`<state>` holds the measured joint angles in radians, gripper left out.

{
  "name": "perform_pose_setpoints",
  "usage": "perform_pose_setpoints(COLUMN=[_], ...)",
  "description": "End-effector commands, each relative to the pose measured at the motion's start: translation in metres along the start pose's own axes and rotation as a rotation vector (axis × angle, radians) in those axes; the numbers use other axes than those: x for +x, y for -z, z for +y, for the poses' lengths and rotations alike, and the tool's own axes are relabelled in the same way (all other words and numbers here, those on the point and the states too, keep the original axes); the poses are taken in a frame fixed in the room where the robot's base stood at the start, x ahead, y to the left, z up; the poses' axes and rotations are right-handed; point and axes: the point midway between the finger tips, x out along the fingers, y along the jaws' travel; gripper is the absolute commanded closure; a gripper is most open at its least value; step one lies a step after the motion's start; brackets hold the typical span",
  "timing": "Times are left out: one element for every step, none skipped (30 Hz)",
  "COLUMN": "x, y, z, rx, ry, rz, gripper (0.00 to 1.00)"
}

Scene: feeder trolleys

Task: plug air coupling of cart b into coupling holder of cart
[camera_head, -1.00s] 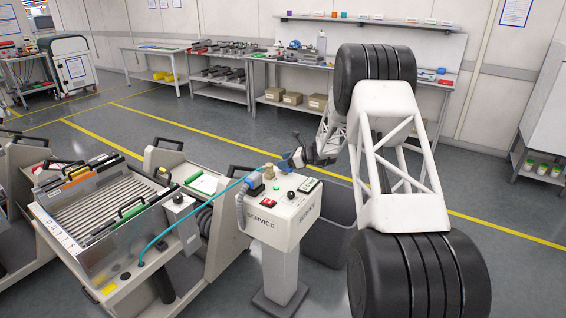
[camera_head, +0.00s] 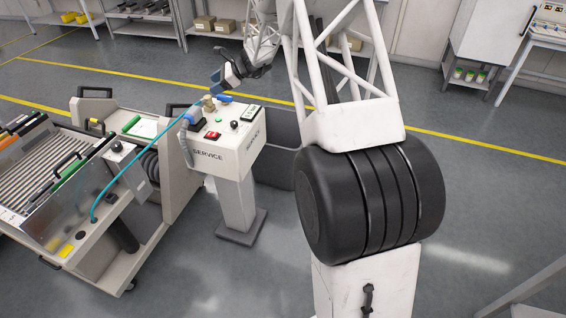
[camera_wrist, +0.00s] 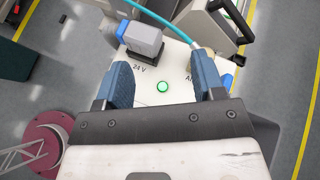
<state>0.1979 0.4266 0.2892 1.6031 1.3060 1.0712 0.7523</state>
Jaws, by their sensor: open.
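My gripper (camera_head: 222,80) is open above the service post (camera_head: 236,150), its blue fingers pointing down at the post's top. The wrist view shows the post's top between the two fingers (camera_wrist: 165,82). A teal hose (camera_head: 152,148) runs from the cart (camera_head: 60,240) at the left up to the post, ending near a brass-coloured fitting (camera_head: 208,103) just under the gripper. In the wrist view the hose (camera_wrist: 160,18) runs down behind the right finger, where its coupling end is hidden. I cannot make out the coupling holder on the cart for certain.
A grey plug (camera_wrist: 142,40) marked 24 V stands beside the left finger, its cable hanging down the post. The post's top has a lit green button (camera_wrist: 162,87) and a red switch (camera_head: 212,135). A grey bin (camera_head: 280,150) stands behind the post. Open floor lies in front.

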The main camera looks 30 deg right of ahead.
Motion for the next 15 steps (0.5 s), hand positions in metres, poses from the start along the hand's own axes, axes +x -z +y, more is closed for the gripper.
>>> perform_pose_setpoints(x=[-0.007,-0.010,-0.015,-0.018,-0.022,-0.026,-0.030,-0.034,-0.038,-0.042,-0.046,-0.051,-0.055,-0.058,-0.064], y=[-0.014,-0.020,-0.028,-0.034,-0.041,-0.049,-0.055,-0.060,-0.068,-0.073,-0.078,-0.085,-0.090,-0.094,-0.101], z=[0.011,0.018,0.026,0.033,0.040,0.049,0.056,0.063,0.072,0.079,0.087,0.096,0.104,0.111,0.121], rx=[-0.037,-0.057,-0.088,-0.110,-0.132,-0.162,-0.185,-0.207,-0.236,-0.259,-0.281,-0.309,-0.333,-0.354,-0.384], ry=[-0.013,-0.022,-0.035,-0.044,-0.054,-0.067,-0.076,-0.086,-0.098,-0.108,-0.117,-0.130,-0.139,-0.149,-0.162], rz=[0.015,0.025,0.039,0.049,0.059,0.072,0.081,0.091,0.103,0.113,0.122,0.135,0.145,0.154,0.167], gripper=[0.37,0.37,0.37,0.37,0.37,0.37,0.37,0.37,0.37,0.37,0.37,0.37,0.37,0.37,0.37])
